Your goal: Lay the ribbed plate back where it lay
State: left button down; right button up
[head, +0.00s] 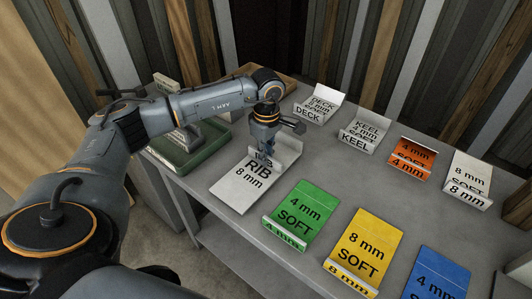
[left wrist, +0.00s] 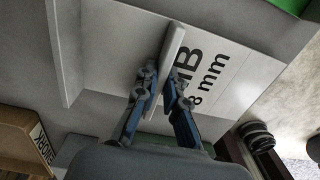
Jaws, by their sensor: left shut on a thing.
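My left gripper (head: 265,157) is over the white card marked RIB 8 mm (head: 236,196), fingers pointing down. In the left wrist view its fingers (left wrist: 163,80) are shut on a narrow pale upright strip, the rib of the ribbed plate (left wrist: 174,44). Behind the strip lies the pale surface with the 8 mm lettering. The fingers hide part of the RIB word. I cannot tell whether the plate rests on the card or is just above it. The card has a raised lip at its back. My right gripper is not in view.
Labelled places stand around on the grey table (head: 318,152): green (head: 303,200), yellow (head: 372,233), blue (head: 432,262), orange (head: 413,145), DECK (head: 327,92), KEEL (head: 372,118) and a white SOFT one (head: 475,167). A green tray (head: 190,160) is left of the card.

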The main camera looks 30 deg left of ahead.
pick_arm(q)
jog(key=shift+f, duration=0.15)
jog(key=c, duration=1.4)
grip_release()
jog(key=o, duration=0.5)
jog(key=shift+f, duration=0.1)
jog(key=shift+o, duration=0.2)
jog(key=shift+r+p, duration=1.45)
jog(key=shift+r, duration=1.15)
